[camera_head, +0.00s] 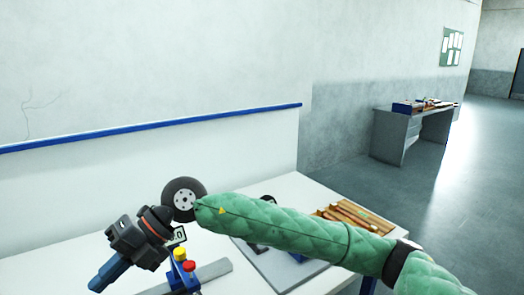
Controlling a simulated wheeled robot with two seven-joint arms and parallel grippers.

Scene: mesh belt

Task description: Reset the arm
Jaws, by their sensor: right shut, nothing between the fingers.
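My right arm comes in from the lower right in a green quilted sleeve and reaches left over the white table. My right gripper (99,282) is at the lower left, dark with blue fingers. The fingers are shut with nothing between them and point down and to the left. It appears to be above the table, apart from the things on it. My left arm and gripper are not in view.
The white table (313,187) carries a blue stand with red and yellow buttons (180,254), close to the gripper. A wooden tray (352,216) lies behind the sleeve. A white back panel with a blue rail (150,128) borders the table. A grey desk (394,132) stands farther off.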

